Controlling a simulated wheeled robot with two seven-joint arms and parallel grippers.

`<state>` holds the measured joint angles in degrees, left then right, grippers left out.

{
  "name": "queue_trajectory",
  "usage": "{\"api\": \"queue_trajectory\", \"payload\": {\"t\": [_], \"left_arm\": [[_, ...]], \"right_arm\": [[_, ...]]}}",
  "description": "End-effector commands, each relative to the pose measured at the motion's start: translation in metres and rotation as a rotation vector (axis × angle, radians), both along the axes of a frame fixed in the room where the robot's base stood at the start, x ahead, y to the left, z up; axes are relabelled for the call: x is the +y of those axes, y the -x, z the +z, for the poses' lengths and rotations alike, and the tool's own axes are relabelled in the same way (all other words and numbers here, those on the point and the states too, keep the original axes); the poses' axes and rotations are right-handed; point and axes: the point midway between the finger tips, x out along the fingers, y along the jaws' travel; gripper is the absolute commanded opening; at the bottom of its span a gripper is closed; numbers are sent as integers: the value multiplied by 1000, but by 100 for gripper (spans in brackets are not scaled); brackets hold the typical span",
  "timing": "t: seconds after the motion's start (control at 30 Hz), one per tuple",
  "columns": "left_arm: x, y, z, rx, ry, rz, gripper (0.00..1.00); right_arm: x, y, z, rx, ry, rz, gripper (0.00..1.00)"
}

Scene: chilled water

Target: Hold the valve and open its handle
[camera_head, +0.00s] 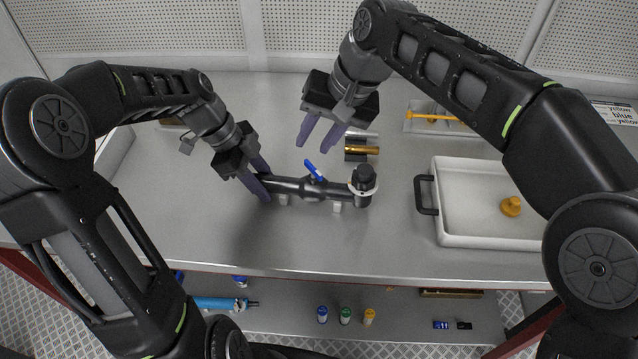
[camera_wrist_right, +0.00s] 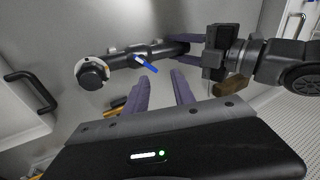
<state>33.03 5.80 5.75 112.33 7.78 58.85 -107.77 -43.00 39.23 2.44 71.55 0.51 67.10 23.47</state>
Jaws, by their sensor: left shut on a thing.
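The valve is a black pipe (camera_head: 290,186) lying across the table on small white supports, with a round black cap at its right end. Its blue handle (camera_head: 313,170) stands up at an angle from the middle of the pipe; the handle also shows in the right wrist view (camera_wrist_right: 146,64). My left gripper (camera_head: 262,188) is shut on the left end of the pipe. My right gripper (camera_head: 321,133) is open and empty above the table, behind the blue handle and apart from it. In the right wrist view its purple fingers (camera_wrist_right: 160,92) are spread.
A white tray (camera_head: 480,240) with a black handle and a yellow object (camera_head: 511,206) stands at the right. A brass cylinder (camera_head: 362,150) lies behind the pipe. A shallow bin (camera_head: 420,124) holds a yellow tool. The table's front is clear.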

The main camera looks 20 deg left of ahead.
Motion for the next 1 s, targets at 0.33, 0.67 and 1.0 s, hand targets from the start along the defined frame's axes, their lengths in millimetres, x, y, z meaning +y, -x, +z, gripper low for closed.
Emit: {"api": "queue_trajectory", "payload": {"t": [0.33, 0.67, 1.0], "left_arm": [[-1, -1, 0, -1, 2, 0, 4], [-1, -1, 1, -1, 2, 0, 4], [-1, -1, 1, -1, 2, 0, 4]], "right_arm": [[-31, -41, 32, -27, -75, -62, 31], [-79, -92, 38, -82, -167, -155, 31], [-136, -139, 45, -154, -240, -255, 31]]}}
